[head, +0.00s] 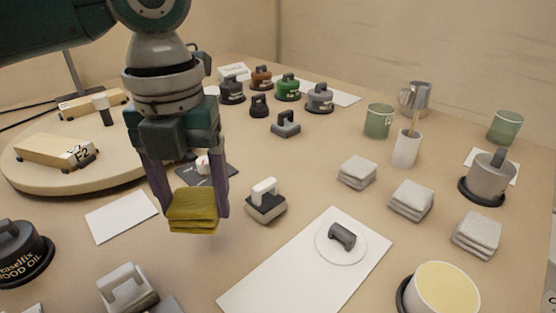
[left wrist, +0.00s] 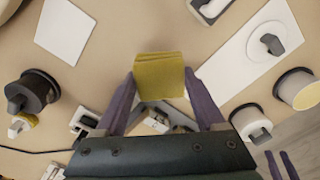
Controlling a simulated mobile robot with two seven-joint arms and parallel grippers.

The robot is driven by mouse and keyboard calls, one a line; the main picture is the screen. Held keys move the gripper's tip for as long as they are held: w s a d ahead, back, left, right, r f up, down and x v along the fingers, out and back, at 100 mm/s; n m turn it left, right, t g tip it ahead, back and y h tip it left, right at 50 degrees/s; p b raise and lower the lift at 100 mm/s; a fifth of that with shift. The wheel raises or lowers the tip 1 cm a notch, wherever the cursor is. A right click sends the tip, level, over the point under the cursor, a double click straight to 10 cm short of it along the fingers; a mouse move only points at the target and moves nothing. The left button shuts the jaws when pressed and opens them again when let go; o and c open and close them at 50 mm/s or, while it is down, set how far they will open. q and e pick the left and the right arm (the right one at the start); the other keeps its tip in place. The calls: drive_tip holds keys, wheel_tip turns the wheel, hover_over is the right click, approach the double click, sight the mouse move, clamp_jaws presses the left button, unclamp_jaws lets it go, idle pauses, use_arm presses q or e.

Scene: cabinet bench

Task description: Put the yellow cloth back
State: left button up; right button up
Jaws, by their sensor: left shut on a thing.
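The yellow cloth (head: 193,212) is a folded, layered square. My left gripper (head: 188,200) is shut on it, with one purple finger on each side. It also shows between the fingertips in the left wrist view (left wrist: 159,76). The cloth appears held above the table, between a white card (head: 121,216) and a dark block with a white handle (head: 265,201). Three folded pale cloths (head: 357,172) lie in a row at the right. My right gripper (left wrist: 279,160) shows only in the left wrist view, at the lower right, fingers apart and empty.
A long white board (head: 290,285) with a round plate and grey handled piece lies at the front. A round wooden stand (head: 75,178) is at the left. Lidded pots, green cups (head: 379,121) and a yellow-filled bowl (head: 440,290) stand around. Bare table shows between the things.

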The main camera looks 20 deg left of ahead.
sight(195, 198)
use_arm(q)
drive_tip(key=shift+f+b, duration=0.85)
drive_tip(key=shift+f, duration=2.3)
drive_tip(key=shift+f, duration=0.1)
drive_tip(key=o, duration=1.2)
drive_tip(key=shift+c, duration=0.2)
wheel_tip(195, 198, up, 11)
drive_tip(key=p, duration=0.3)
drive_tip(key=shift+w+p, duration=0.1)
drive_tip(key=shift+p, duration=0.2)
drive_tip(key=shift+r, duration=0.65)
